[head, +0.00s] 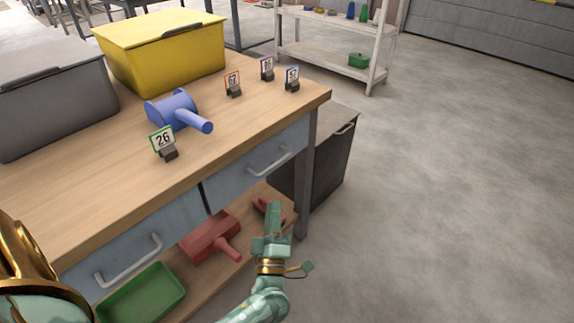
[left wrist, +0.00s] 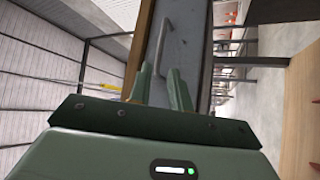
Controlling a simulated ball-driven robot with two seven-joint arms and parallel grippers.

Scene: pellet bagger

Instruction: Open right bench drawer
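The right bench drawer (head: 247,172) has a grey-blue front with a light bar handle (head: 270,162). It looks shut, its front in line with the bench. My left gripper (head: 272,225) is in front of and below this handle, apart from it in the head view. In the left wrist view, its two green fingers (left wrist: 161,88) are spread with nothing between them. A drawer front (left wrist: 190,45) with a bar handle (left wrist: 163,48) lies beyond the fingertips there, the handle roughly lined up with the gap. My right gripper is not in view.
The left drawer (head: 128,243) is beside it. On the bench top (head: 235,140) are a blue scoop (head: 175,110), number tags, a yellow bin (head: 165,62) and a grey bin (head: 55,100). Below are red scoops (head: 210,237) and a green tray (head: 143,296). The floor at right is clear.

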